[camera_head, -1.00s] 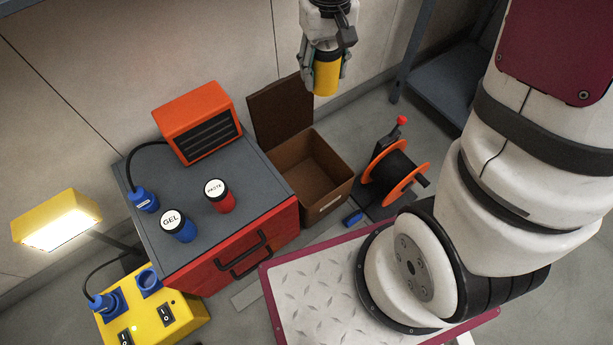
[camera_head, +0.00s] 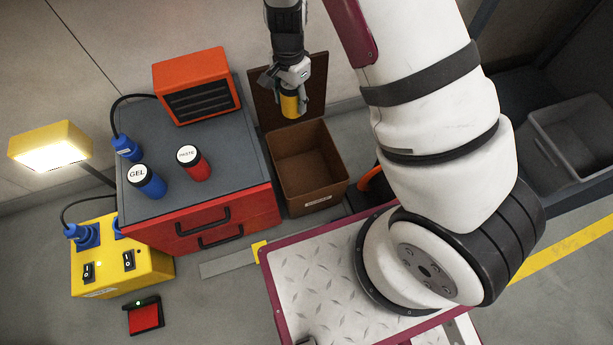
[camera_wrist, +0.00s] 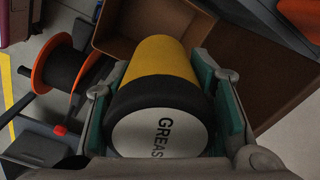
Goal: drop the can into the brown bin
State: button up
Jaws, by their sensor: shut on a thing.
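The can is yellow with a black-rimmed white end that reads GREASE. My gripper (camera_head: 291,92) is shut on the can (camera_head: 289,106) and holds it in the air at the back of the brown bin (camera_head: 317,202). The bin is an open box with its lid (camera_head: 315,90) raised behind it; the part of its inside that shows looks empty. In the wrist view the can (camera_wrist: 165,75) lies between both fingers (camera_wrist: 163,100), and the bin's wall (camera_wrist: 115,42) shows beyond it.
A red cabinet (camera_head: 240,217) stands left of the bin, with a GEL can (camera_head: 148,182), a PASTE can (camera_head: 194,164) and an orange heater (camera_head: 196,85) on top. An orange-and-black reel (camera_wrist: 62,68) stands beside the bin. A grey crate (camera_head: 573,180) is at the far right.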

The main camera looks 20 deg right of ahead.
jog(key=s+d+f+m+b, duration=0.1)
jog(key=d+f+m+b, duration=0.1)
jog(key=f, duration=1)
jog(key=s+d+f+m+b, duration=0.1)
jog(key=d+f+m+b, duration=0.2)
jog(key=f, duration=0.9)
jog(key=m+b, duration=0.2)
jog(key=m, duration=0.2)
jog(key=shift+b, duration=0.3)
jog(key=o, duration=1.6)
jog(key=shift+c, duration=0.2)
jog(key=shift+r, duration=0.1)
notch_tip(320, 180, up, 12)
